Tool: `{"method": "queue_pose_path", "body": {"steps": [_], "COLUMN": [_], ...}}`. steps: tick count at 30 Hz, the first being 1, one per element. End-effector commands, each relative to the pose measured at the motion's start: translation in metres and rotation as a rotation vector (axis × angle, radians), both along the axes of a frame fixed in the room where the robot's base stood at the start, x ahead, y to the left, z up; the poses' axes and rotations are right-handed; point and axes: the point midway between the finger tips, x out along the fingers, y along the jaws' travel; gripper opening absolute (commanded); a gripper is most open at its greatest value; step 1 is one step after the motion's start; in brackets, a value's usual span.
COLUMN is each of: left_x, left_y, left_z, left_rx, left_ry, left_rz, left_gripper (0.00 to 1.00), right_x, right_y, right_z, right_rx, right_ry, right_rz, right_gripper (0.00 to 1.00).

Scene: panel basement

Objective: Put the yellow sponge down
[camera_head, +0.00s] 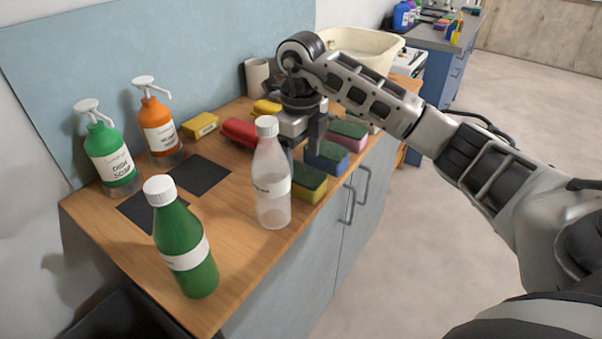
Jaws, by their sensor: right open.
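A yellow sponge with a dark green top (310,184) lies on the wooden counter (230,215) near its front edge. It is at the near end of a row with a blue sponge (327,159) and a pink sponge (347,137). My right gripper (303,150) points down over the counter just behind the yellow and blue sponges. It is open, and I see nothing held in it. The clear bottle hides part of its near side, so I cannot tell whether a finger touches a sponge. My left gripper is out of view.
A clear bottle (271,190) and a green bottle (186,250) stand in front. Green (113,160) and orange (158,130) pump bottles stand by the wall. Red (240,131) and yellow (200,125) items lie behind. Dark squares (200,174) lie bare.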

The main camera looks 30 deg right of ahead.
Motion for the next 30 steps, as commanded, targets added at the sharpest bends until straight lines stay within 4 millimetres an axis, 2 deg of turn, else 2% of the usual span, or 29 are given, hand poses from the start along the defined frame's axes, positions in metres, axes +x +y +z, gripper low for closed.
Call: {"method": "queue_pose_path", "body": {"steps": [4,10,15,30], "left_x": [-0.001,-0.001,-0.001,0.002], "left_y": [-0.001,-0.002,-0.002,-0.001], "left_z": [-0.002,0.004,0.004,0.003], "left_rx": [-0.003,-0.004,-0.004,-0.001], "left_ry": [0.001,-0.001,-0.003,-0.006], "left_rz": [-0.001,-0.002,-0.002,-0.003], "left_gripper": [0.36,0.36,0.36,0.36], "right_x": [0.001,0.0,0.0,0.0], "right_y": [-0.001,-0.001,0.0,0.0], "right_z": [0.034,0.063,0.069,0.069], "right_rx": [-0.002,-0.002,0.0,0.001], "right_ry": [-0.005,-0.002,0.001,0.0], "right_rz": [-0.002,-0.001,-0.002,-0.001], "right_gripper": [0.72,0.72,0.72,0.72]}}
